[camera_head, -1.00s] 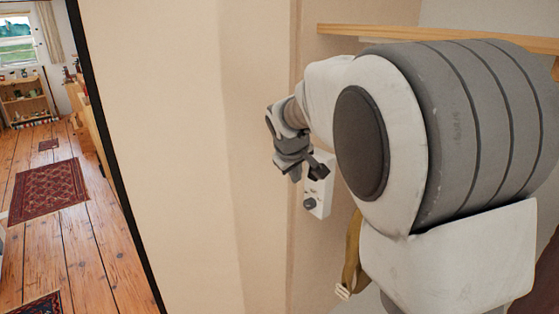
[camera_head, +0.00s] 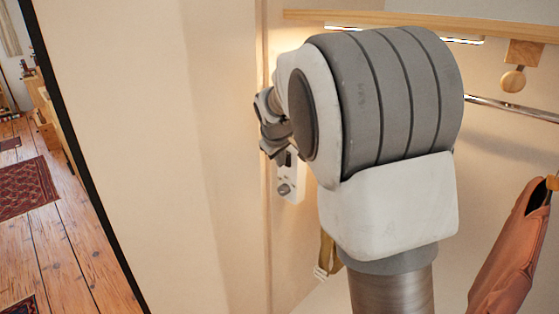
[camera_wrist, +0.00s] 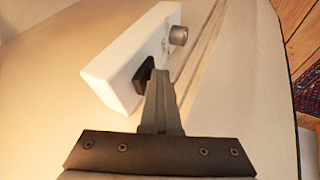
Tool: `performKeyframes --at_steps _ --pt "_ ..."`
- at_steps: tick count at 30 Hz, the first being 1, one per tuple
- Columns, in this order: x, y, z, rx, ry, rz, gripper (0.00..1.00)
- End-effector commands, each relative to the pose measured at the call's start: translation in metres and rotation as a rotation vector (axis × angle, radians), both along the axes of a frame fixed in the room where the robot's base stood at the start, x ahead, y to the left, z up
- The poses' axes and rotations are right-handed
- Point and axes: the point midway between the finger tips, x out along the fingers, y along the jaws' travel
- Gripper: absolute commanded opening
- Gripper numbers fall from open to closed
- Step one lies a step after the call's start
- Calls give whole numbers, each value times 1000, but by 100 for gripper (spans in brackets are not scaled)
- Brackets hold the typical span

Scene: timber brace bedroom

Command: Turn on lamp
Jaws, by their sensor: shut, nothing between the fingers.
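A white switch box (camera_head: 290,178) with a grey round knob (camera_head: 284,189) is mounted on the wall near the corner. In the wrist view the box (camera_wrist: 130,60) shows tilted, with a black rocker (camera_wrist: 144,77) and the knob (camera_wrist: 178,35). My gripper (camera_wrist: 160,80) is shut and empty, its fingertips at the black rocker and seeming to touch it. In the head view my gripper (camera_head: 284,155) is partly hidden by my arm. A bright lamp strip (camera_head: 357,28) glows under the wooden shelf, partly hidden by my arm, and the wall around it is lit.
The wooden shelf (camera_head: 400,17) runs above my arm. A metal rail (camera_head: 515,108), a wooden peg (camera_head: 513,80) and a brown hanging garment (camera_head: 508,255) are at the right. A strap (camera_head: 327,255) hangs below the switch box. Open floor with rugs (camera_head: 25,187) lies left.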

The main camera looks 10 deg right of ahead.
Motion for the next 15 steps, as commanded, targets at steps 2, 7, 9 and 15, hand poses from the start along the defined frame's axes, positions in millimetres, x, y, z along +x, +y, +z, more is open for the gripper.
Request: performKeyframes --at_steps 2,7,9,15 --pt "0 -1 1 0 -1 -1 0" --pt "0 -1 4 -1 -1 -2 0" --pt "0 -1 7 -1 -2 -1 0" --pt "1 -1 17 0 -4 -2 0"
